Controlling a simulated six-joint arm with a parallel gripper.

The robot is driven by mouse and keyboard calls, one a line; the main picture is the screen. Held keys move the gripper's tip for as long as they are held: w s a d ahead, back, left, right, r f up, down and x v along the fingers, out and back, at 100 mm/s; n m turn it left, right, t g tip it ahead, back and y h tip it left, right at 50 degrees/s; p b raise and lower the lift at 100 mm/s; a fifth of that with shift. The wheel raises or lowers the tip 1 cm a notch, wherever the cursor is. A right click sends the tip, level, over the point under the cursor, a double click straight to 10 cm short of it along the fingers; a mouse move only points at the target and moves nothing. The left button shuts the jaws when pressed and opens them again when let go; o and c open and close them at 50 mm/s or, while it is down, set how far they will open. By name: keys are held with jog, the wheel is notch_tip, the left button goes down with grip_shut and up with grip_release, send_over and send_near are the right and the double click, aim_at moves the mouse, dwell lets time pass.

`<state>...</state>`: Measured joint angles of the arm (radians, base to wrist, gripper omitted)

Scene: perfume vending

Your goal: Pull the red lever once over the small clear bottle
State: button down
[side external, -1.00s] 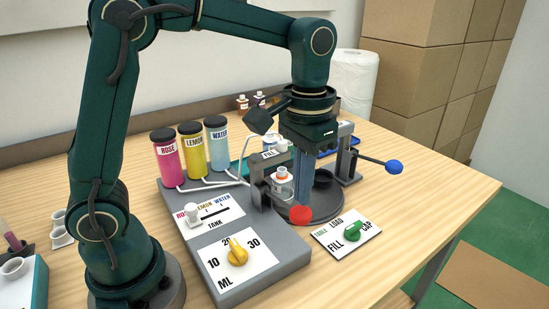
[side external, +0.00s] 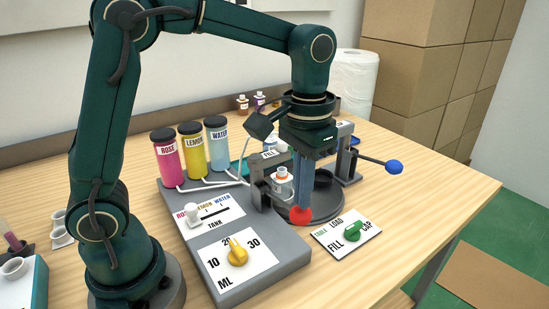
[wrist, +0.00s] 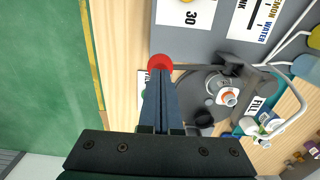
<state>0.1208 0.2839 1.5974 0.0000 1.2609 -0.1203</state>
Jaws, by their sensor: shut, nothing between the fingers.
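The red lever knob (side external: 301,216) stands at the front of the fill station, and it also shows in the wrist view (wrist: 160,63). My gripper (side external: 303,208) points down with its fingers together and empty. Its tips are at the knob in both views; whether they press on it I cannot tell. The small clear bottle (side external: 282,182) with an orange-ringed white neck stands on the round dark turntable (side external: 301,212) under the fill head (side external: 270,154). It also shows in the wrist view (wrist: 229,98), right of my fingers.
The grey control base (side external: 270,274) carries a yellow ML dial (side external: 237,252) and a white tank slider (side external: 193,215). A green table dial (side external: 353,232) sits at right. A blue-knobbed lever (side external: 393,166) sticks out beyond. Rose, lemon and water tanks (side external: 192,150) stand behind.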

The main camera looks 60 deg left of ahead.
aim_at(301, 213)
jog(key=shift+f, duration=2.7)
jog(key=shift+r, duration=4.65)
jog(key=shift+a+r, duration=0.1)
jog(key=shift+r, duration=0.05)
jog(key=s+a+f+t, duration=0.2)
jog(key=s+t, duration=0.3)
jog(key=s, duration=0.6)
jog(key=shift+a+t, duration=0.3)
jog(key=shift+a, duration=0.3)
